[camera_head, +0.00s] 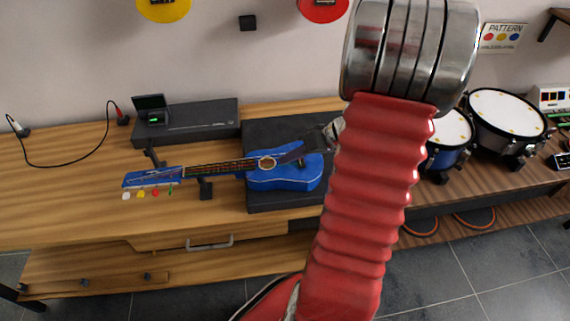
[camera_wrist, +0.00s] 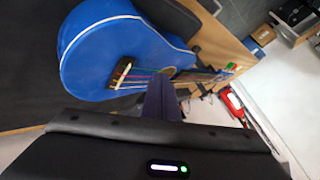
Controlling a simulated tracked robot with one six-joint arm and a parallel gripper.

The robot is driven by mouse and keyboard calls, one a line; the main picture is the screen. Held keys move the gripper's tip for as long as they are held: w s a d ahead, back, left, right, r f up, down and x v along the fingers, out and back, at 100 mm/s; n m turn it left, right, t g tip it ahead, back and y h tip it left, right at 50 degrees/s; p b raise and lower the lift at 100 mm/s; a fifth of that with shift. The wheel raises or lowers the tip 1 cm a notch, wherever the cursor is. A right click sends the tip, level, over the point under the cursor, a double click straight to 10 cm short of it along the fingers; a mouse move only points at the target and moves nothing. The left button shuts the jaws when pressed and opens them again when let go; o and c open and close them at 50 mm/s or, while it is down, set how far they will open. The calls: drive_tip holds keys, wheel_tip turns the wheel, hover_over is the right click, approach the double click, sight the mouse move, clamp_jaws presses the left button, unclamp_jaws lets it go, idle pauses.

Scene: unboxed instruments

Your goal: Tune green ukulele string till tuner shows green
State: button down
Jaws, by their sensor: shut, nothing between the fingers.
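The blue ukulele (camera_head: 285,178) lies with its body on a dark box and its neck pointing left. White (camera_head: 126,195), yellow (camera_head: 140,194), red (camera_head: 155,192) and green (camera_head: 170,189) pegs show along the headstock's near edge. In the wrist view the ukulele (camera_wrist: 105,52) shows its bridge and coloured strings. A small tuner (camera_head: 152,107) with a raised lid stands behind and shows a small green patch; its reading is too small to make out. Contact with a string is unclear.
The dark box (camera_head: 262,132) supports the ukulele's body, and small stands hold its neck. A black case (camera_head: 205,118) lies behind the neck. Drums (camera_head: 505,115) stand at right. A cable (camera_head: 65,165) curves over the left tabletop. The front left tabletop (camera_head: 60,220) is clear.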

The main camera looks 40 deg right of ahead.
drive_tip(key=shift+r, duration=0.7)
wheel_tip(320, 180, up, 5)
idle(0.9)
drive_tip(key=shift+m, duration=0.3)
idle(1.7)
